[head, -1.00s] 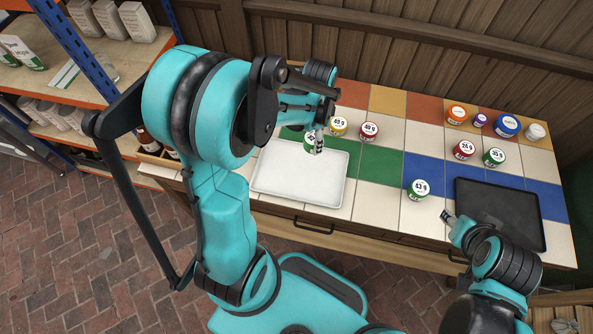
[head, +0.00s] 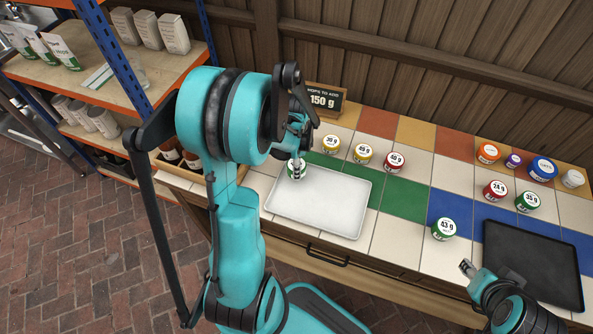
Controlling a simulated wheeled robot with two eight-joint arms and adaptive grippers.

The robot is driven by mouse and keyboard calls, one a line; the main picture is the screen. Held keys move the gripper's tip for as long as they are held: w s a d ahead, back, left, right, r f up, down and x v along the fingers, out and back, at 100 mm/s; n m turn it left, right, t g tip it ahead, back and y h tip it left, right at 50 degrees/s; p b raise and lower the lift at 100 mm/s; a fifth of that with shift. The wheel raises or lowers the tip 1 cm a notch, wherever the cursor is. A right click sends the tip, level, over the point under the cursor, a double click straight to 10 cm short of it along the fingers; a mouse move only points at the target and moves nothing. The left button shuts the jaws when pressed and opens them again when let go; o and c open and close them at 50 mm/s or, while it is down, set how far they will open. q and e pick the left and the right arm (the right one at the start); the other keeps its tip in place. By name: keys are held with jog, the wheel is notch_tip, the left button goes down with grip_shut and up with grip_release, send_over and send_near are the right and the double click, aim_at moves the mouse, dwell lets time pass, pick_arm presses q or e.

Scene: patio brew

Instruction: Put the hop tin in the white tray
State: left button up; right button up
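A green-and-white tin (head: 293,174) is at my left gripper (head: 298,164), at the far left corner of the white tray (head: 320,229). My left gripper is closed around it; its label is partly hidden by the fingers. Whether the tin touches the tray I cannot tell. The rest of the white tray is empty. My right gripper (head: 467,267) is near the counter's front edge, left of the black tray, and holds nothing visible; its finger opening is unclear.
Behind the white tray stand two yellow tins (head: 331,145) (head: 362,153), a red tin (head: 394,162) and a "150 g" sign (head: 323,99). A green 43 g tin (head: 444,230) stands left of the black tray (head: 530,262). Several other tins stand at the far right.

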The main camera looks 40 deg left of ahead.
pick_arm(q)
notch_tip(320, 180, down, 3)
jog(key=shift+r+b, duration=0.2)
jog(key=shift+b, duration=0.2)
jog(key=shift+r, duration=0.1)
jog(key=o, duration=1)
jog(key=shift+o, duration=0.2)
